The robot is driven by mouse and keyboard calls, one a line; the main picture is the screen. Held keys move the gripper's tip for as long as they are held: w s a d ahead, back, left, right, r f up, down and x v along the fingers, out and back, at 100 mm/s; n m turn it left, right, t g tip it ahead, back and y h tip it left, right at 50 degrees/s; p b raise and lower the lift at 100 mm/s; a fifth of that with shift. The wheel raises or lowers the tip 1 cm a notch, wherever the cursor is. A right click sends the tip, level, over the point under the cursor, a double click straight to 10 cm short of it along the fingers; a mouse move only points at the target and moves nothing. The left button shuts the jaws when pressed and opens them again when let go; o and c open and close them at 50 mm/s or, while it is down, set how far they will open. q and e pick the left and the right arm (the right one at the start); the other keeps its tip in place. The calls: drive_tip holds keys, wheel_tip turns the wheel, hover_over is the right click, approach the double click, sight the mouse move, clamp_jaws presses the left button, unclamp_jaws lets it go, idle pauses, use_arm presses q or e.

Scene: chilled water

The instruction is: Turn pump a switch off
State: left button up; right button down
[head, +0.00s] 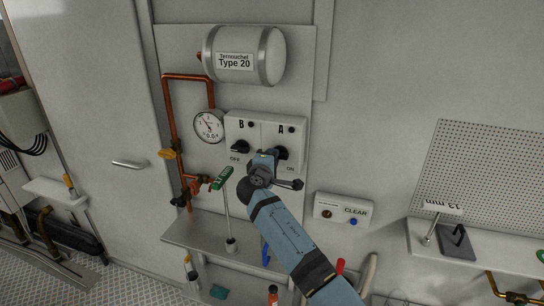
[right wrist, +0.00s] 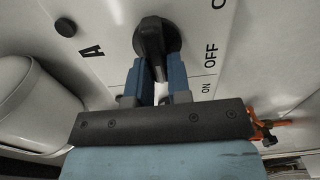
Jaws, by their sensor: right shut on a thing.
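The pump A switch is a black rotary knob (head: 282,153) on the white panel under the letter A. In the right wrist view the knob (right wrist: 157,38) sits between the blue fingers of my right gripper (right wrist: 157,72), which is shut on its handle. OFF and ON are printed beside it there. In the head view my right gripper (head: 272,156) comes from below and partly hides the knob and its labels. I cannot tell exactly which mark the knob points to. My left gripper is not in view.
The pump B knob (head: 239,146) is close on the left. A gauge (head: 209,126), copper pipes (head: 171,120) and a tank (head: 244,55) surround the panel. A green-tagged rod (head: 226,205) stands on the shelf (head: 196,236) below. A CLEAR box (head: 341,210) is on the right.

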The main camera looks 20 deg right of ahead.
drive_tip(key=shift+r, duration=0.2)
drive_tip(key=c, duration=1.1)
unclamp_jaws()
drive_tip(key=shift+w, duration=0.1)
drive_tip(key=shift+o, duration=0.2)
drive_tip(key=shift+f, duration=0.15)
drive_tip(key=b+v, duration=0.3)
drive_tip(key=v, duration=1)
drive_tip(key=shift+s+a, duration=0.2)
drive_tip(key=shift+s, duration=0.15)
